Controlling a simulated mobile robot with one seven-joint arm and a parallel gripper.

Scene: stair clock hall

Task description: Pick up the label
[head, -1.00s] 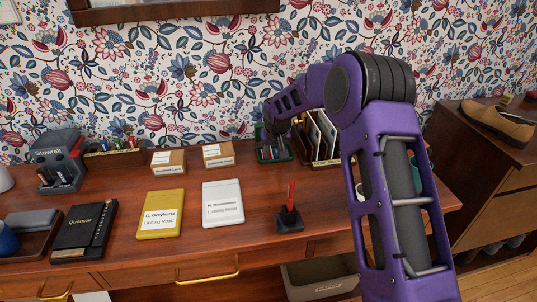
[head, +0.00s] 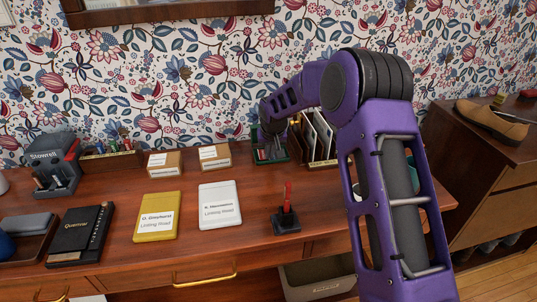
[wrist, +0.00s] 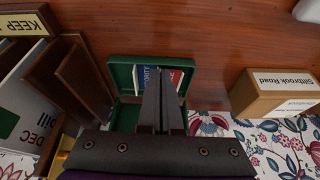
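A small open green box (wrist: 123,77) is in the wrist view, with a blue label (wrist: 152,76) printed "...ORITY" and a red label (wrist: 178,78) inside. In the head view the green box (head: 289,153) stands at the back of the desk, its contents too small to read. My gripper (wrist: 161,75) reaches over the box, its dark fingers close together between the blue and red labels and covering part of each. I see nothing held between them. In the head view my arm hides the fingertips.
A wooden rack with upright cards (head: 318,138) stands close right of the box. Two cardboard boxes (head: 165,165) are to its left.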

